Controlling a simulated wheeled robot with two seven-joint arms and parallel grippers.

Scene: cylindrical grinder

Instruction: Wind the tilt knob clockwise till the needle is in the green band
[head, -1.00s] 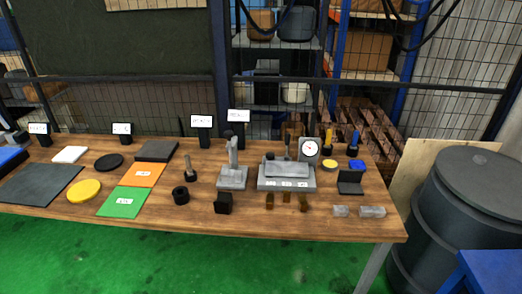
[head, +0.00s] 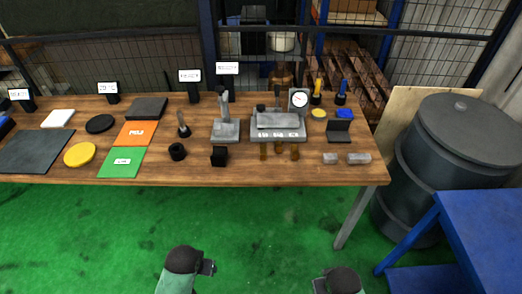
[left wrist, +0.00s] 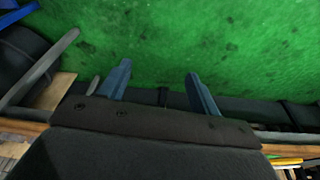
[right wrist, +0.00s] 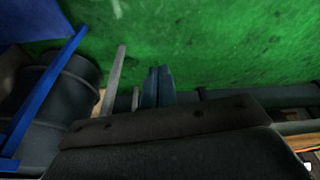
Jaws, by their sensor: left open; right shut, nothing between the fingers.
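A grey fixture (head: 278,132) with a lettered front stands on the wooden table. A round white dial (head: 299,100) with a dark needle stands at its back right. The dial's bands and exact needle position are too small to read. Several small brass-coloured parts (head: 279,148) sit at its front edge. I cannot tell which part is the tilt knob. My left gripper (head: 209,267) is below the table's front edge, far from the fixture; its fingers are apart and empty in the left wrist view (left wrist: 160,88). My right gripper (head: 320,284) is also low, fingers together in the right wrist view (right wrist: 158,84).
Left of the fixture stand a grey upright stand (head: 225,128), a black block (head: 219,156) and a black ring (head: 177,151). A dark barrel (head: 440,160) and blue table (head: 490,225) stand right. Green floor is free in front.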

